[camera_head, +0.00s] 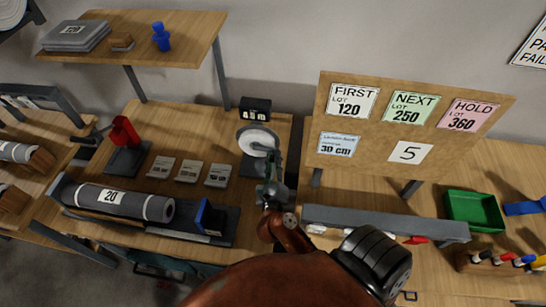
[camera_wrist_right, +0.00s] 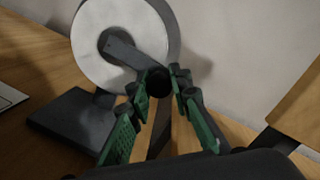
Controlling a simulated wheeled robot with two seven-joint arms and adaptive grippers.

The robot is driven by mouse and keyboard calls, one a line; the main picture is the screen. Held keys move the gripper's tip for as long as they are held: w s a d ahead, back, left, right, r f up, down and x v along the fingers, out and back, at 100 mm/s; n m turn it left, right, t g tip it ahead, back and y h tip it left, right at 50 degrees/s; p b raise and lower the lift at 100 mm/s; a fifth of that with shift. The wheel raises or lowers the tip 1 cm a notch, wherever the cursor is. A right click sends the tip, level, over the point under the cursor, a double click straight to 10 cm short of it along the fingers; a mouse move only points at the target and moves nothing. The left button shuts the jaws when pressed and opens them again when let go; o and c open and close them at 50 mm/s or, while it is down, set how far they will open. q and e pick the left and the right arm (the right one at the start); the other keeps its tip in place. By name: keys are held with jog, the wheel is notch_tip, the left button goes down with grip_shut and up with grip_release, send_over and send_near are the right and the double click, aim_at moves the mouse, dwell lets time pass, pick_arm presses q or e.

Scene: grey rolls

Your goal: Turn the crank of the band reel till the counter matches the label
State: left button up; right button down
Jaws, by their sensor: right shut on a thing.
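The band reel (camera_head: 257,138) stands at the right side of the left table, with a white disc and a dark base. Its black counter (camera_head: 256,104) stands behind it; its digits are too small to read. The label (camera_head: 338,145) on the board reads 30 cm. In the right wrist view, the crank (camera_wrist_right: 124,50) runs from the disc's hub down to the right, to a dark knob (camera_wrist_right: 158,83). My right gripper (camera_head: 270,165) is shut on that knob, its green-padded fingers on either side (camera_wrist_right: 163,80). My left gripper is not in view.
A grey roll marked 20 (camera_head: 112,200) lies in a cradle at the front left. Several small cards (camera_head: 188,172) and a red device (camera_head: 124,131) sit behind it. A grey bar (camera_head: 380,222) and green bin (camera_head: 474,210) are to the right. A shelf (camera_head: 190,25) overhangs the back left.

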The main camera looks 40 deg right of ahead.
jog(key=shift+w+a+f+m+b, duration=0.15)
jog(key=shift+f+m+b, duration=0.65)
jog(key=shift+m, duration=0.6)
jog(key=shift+f, duration=0.1)
jog(key=c, duration=1.7)
grip_release()
jog(key=shift+c, duration=0.2)
